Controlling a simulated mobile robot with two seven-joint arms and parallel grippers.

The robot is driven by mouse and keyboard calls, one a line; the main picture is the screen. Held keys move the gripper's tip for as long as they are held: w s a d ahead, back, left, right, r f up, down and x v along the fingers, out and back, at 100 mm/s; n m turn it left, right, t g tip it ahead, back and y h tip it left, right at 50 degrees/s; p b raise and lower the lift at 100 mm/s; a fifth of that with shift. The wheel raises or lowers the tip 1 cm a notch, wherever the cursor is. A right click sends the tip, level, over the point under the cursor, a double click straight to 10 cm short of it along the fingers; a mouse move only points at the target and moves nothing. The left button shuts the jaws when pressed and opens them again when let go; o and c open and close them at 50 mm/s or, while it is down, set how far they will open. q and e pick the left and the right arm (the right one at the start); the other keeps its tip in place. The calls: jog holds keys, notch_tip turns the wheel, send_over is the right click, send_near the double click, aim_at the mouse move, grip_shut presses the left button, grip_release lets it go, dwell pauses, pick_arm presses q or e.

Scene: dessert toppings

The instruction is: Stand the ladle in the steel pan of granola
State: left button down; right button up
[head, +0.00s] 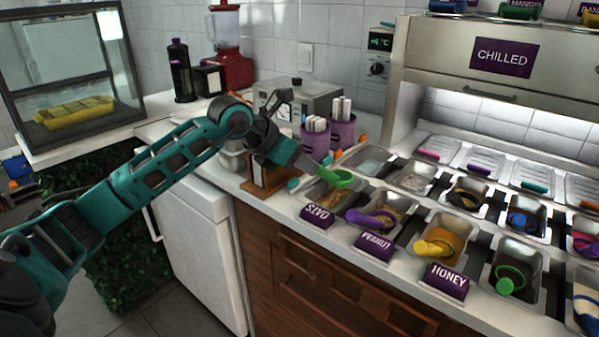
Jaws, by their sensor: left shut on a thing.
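My left gripper (308,163) reaches in from the left over the near row of steel pans. It is shut on a green ladle (338,178), whose bowl hangs over the pan behind the OATS label. That steel pan (314,192) holds a brownish, grainy topping. The ladle's handle is mostly hidden by the gripper, and I cannot tell whether the bowl touches the topping. No label reading granola is visible, so I cannot tell for sure which pan is the granola one. My right gripper is not in view.
Nearby pans hold a purple ladle (371,218) and a yellow ladle (433,247). The OATS (317,216), PEANUT (374,246) and HONEY (446,280) signs line the front edge. Purple cups (342,132) stand behind the gripper. A chilled cabinet (490,62) overhangs the back right.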

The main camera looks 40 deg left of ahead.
pick_arm(q)
jog(key=shift+w+a+f, duration=0.1)
jog(key=shift+a, duration=0.35)
jog(key=shift+f+b, duration=1.1)
jog(key=shift+f, duration=0.35)
jog(key=shift+f+b, duration=0.55)
jog(key=shift+f, duration=0.1)
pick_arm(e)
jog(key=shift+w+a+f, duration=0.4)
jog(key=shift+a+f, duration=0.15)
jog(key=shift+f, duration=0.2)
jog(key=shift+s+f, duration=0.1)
pick_arm(q)
jog(key=shift+f+b, duration=1.15)
jog(key=shift+f, duration=0.1)
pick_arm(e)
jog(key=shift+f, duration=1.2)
pick_arm(q)
jog(key=shift+d+f, duration=0.1)
jog(key=shift+f, duration=0.15)
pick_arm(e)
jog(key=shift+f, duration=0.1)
